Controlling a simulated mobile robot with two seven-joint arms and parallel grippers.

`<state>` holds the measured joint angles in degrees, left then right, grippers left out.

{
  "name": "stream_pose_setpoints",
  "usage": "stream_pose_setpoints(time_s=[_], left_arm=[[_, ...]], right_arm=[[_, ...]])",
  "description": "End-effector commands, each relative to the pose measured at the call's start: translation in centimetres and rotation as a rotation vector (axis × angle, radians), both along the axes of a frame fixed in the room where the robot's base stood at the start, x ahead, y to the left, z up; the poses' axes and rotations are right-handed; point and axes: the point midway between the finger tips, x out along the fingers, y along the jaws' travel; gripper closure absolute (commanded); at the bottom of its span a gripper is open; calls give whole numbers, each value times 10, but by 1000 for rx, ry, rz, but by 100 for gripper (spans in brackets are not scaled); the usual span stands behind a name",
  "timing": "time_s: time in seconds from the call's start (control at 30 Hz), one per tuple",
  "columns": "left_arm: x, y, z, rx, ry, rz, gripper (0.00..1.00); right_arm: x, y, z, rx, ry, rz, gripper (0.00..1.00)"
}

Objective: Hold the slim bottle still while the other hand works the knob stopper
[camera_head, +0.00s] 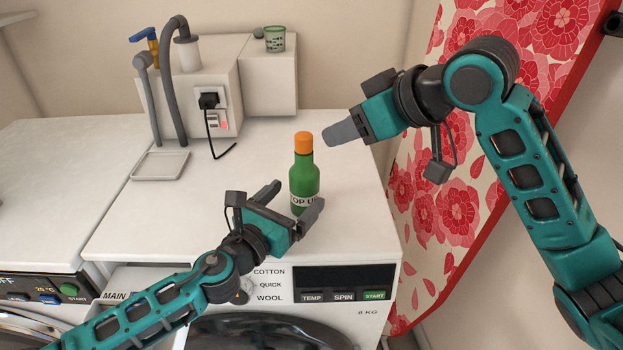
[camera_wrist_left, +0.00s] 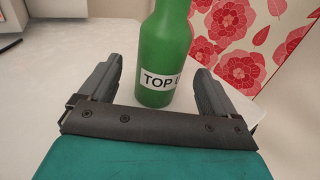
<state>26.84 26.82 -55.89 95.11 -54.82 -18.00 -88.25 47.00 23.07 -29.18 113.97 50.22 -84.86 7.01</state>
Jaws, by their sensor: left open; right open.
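The slim green bottle (camera_head: 304,180) stands upright on the white machine top, with a white label and an orange stopper (camera_head: 303,142) in its neck. My left gripper (camera_head: 293,200) is open, low at the bottle's near side. In the left wrist view the bottle (camera_wrist_left: 165,45) stands between and just beyond the spread fingers of my left gripper (camera_wrist_left: 160,80), with a gap visible on each side; its top is cut off there. My right gripper (camera_head: 335,133) is to the right of the stopper, apart from it. Its fingers overlap in this view.
A patterned red ironing board (camera_head: 455,200) leans at the right. Behind the bottle are a white box with a socket (camera_head: 212,105), a black cable, grey pipes and a shallow tray (camera_head: 160,166).

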Motion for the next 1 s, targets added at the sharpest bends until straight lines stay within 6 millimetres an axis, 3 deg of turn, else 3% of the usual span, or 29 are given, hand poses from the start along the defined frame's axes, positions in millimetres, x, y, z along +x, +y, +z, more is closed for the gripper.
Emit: stream_pose_setpoints(time_s=[0.3,0.8,1.0], left_arm=[[41,-27,0,-1,1,-1,9],[51,-33,0,0,0,-1,9],[50,-33,0,1,1,-1,29]], right_arm=[[0,0,0,-1,1,1,57],[0,0,0,-1,1,1,57],[0,0,0,-1,1,1,57]])
